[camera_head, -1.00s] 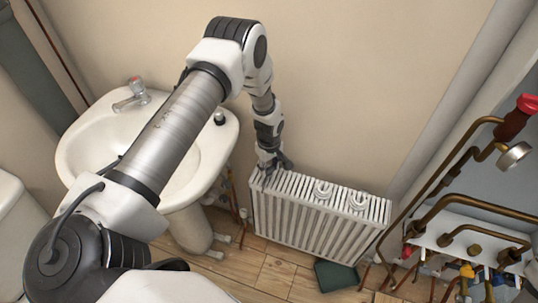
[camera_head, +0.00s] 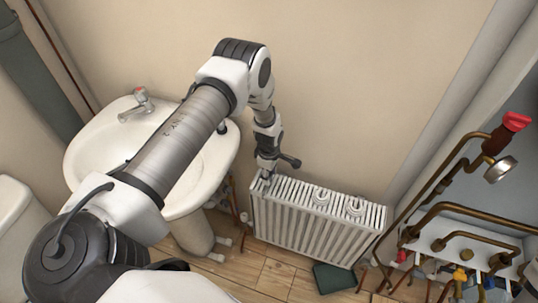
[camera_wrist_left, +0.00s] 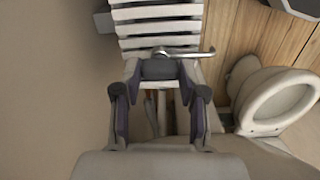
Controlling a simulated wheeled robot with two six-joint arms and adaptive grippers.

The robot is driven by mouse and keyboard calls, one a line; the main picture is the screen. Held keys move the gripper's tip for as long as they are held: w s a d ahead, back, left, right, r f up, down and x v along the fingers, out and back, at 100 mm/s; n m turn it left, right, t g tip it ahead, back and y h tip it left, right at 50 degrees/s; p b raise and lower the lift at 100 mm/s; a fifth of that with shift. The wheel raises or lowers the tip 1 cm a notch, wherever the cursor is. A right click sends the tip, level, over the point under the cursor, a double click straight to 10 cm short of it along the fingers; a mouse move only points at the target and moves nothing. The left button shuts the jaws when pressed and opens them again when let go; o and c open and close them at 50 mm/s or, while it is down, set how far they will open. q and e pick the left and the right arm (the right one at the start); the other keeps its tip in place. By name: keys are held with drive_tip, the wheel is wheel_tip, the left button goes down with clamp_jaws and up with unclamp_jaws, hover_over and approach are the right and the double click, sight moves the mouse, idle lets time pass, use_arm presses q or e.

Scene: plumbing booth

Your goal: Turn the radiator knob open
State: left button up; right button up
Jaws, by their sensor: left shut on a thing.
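The white slatted radiator (camera_head: 320,232) stands on the floor against the beige wall; its slats (camera_wrist_left: 155,28) fill the top of the left wrist view. My left gripper (camera_head: 267,178) is at the radiator's upper left end. In the left wrist view my left gripper (camera_wrist_left: 158,72) has its two fingers on either side of a dark grey knob (camera_wrist_left: 158,69) and is shut on it. A metal fitting with a thin pipe or lever (camera_wrist_left: 200,52) shows just beyond the knob. In the head view the gripper hides the knob. My right gripper is in neither view.
A white sink (camera_head: 90,150) stands left of the radiator, partly behind my left arm. A dark green object (camera_head: 334,278) lies on the wooden floor.

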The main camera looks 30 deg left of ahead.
use_arm(q)
drive_tip(key=shift+s, duration=0.1)
drive_tip(key=o, duration=1.1)
drive_tip(key=shift+o, duration=0.2)
wheel_tip(320, 180, up, 12)
